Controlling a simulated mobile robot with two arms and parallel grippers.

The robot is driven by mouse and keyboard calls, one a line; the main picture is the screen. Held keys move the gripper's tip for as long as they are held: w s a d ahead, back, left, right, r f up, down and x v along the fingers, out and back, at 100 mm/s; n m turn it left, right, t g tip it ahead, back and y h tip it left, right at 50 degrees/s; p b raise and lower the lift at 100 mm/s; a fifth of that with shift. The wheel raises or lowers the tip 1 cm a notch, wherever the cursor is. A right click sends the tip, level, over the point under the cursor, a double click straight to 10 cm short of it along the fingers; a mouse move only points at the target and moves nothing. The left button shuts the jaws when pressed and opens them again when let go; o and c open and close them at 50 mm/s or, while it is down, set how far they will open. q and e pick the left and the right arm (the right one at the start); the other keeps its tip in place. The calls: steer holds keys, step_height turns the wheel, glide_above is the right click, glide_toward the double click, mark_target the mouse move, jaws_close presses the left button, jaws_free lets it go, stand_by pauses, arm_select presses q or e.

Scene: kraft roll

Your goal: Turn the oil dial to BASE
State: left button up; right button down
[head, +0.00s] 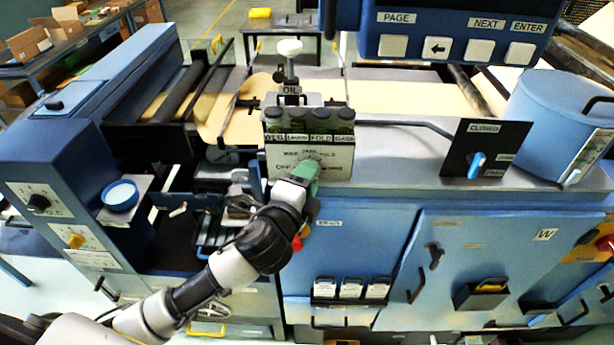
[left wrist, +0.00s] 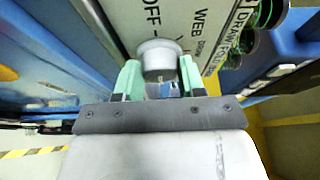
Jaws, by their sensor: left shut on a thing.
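The oil dial (left wrist: 157,57) is a round grey knob on a white panel in the left wrist view. The two green fingers of my left gripper (left wrist: 160,80) stand on either side of it, shut on it. The labels OFF and WEB show around the knob; its pointer cannot be made out. In the head view my left gripper (head: 305,170) covers the dial, low on the white dial panel (head: 342,160). Above the panel stand dark green bottles (head: 321,122) with labels, the rightmost reading BASE, under an OIL sign (head: 291,89). My right gripper is not in view.
A blue cabinet (head: 350,240) lies below the panel. A black switch plate (head: 485,148) with a blue lever stands to the right. A button console (head: 455,35) hangs above right. A blue control box (head: 50,190) with knobs stands at left.

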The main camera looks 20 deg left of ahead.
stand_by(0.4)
arm_select(q)
steer(key=o, duration=0.9)
steer(key=shift+f, duration=0.1)
steer(key=s+d+f+n+t+y+b, duration=0.2)
steer(key=s+n+y+b, duration=0.25)
steer(key=n+b, duration=0.65)
steer(key=s+d+f+n+t+y+b, duration=0.1)
steer(key=s+f+n+t+y+b, duration=0.25)
steer(key=n+b, duration=0.8)
steer(key=s+a+f+m+g+h, duration=0.1)
steer(key=f+g, duration=0.3)
steer(key=f, duration=0.5)
steer(key=s+a+f+m+g+h+p, duration=0.1)
steer(key=s+a+f+g, duration=0.2)
steer(key=f+g, duration=0.2)
steer(key=s+a+f+m+g+h, duration=0.1)
steer(key=f+g, duration=0.4)
steer(key=f, duration=0.7)
steer(key=shift+s+a+f+m+h+p, duration=0.3)
steer(key=shift+s+a+h+p, duration=0.15)
steer(key=shift+a, duration=0.25)
